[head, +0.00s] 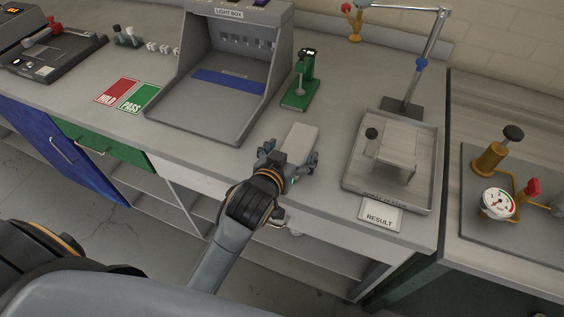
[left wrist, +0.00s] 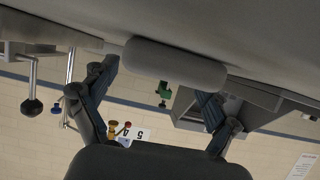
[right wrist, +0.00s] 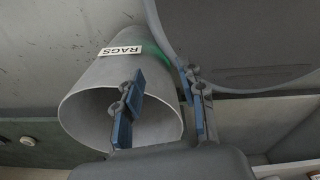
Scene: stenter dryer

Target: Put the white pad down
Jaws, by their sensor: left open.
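The white pad (head: 300,141) lies on the grey counter near its front edge, between the light box and the grey tray. In the left wrist view the pad (left wrist: 175,63) shows as a rounded grey-white block against the counter surface. My left gripper (head: 289,164) is at the pad's near end, low over the counter. Its fingers (left wrist: 158,100) are spread apart, with the pad between and beyond them; I cannot tell whether they touch it. My right gripper (right wrist: 164,108) shows only in its own wrist view, its fingers apart with nothing between them.
The light box (head: 196,119) stands to the left and a green stamp-like device (head: 298,92) behind the pad. A grey tray (head: 429,172) with a lamp and a RESULT card (head: 380,215) are to the right. A RAGS bin (right wrist: 88,78) is near my right gripper.

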